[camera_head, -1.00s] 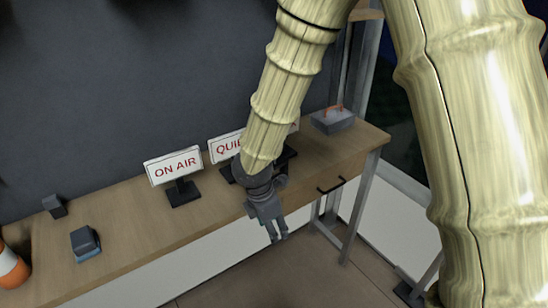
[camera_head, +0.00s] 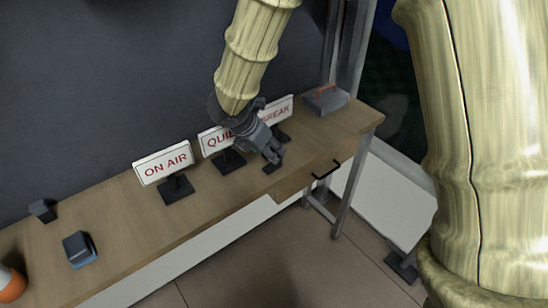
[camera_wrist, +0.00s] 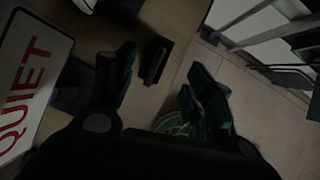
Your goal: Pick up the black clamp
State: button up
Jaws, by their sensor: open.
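A small dark bar-shaped object, which looks like the black clamp (camera_head: 270,169), lies on the wooden table near its front edge, right of the middle sign. In the wrist view the black clamp (camera_wrist: 157,60) shows ahead of and between my fingers, apart from them as far as I can see. My gripper (camera_head: 275,155) is over the table's front part, just above the clamp in the head view. The wrist view shows my gripper (camera_wrist: 162,66) open with nothing held. The gripper hides part of the middle sign.
Signs stand on the table: ON AIR (camera_head: 163,163), QUIET (camera_head: 213,138) close beside my gripper, and BREAK (camera_head: 276,112). A grey box with an orange handle (camera_head: 326,100) is at the right end. A drawer handle (camera_head: 326,169) juts from the front. A dark block (camera_head: 80,249) sits left.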

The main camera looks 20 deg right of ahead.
jog(key=shift+a+p+x, duration=0.1)
jog(key=shift+p+x, duration=0.4)
jog(key=shift+x, duration=0.85)
jog(key=shift+a+p+x, duration=0.15)
jog(key=shift+p+x, duration=0.35)
jog(key=shift+x, duration=0.9)
jog(key=shift+w, duration=0.1)
jog(key=shift+c, duration=0.2)
grip_shut()
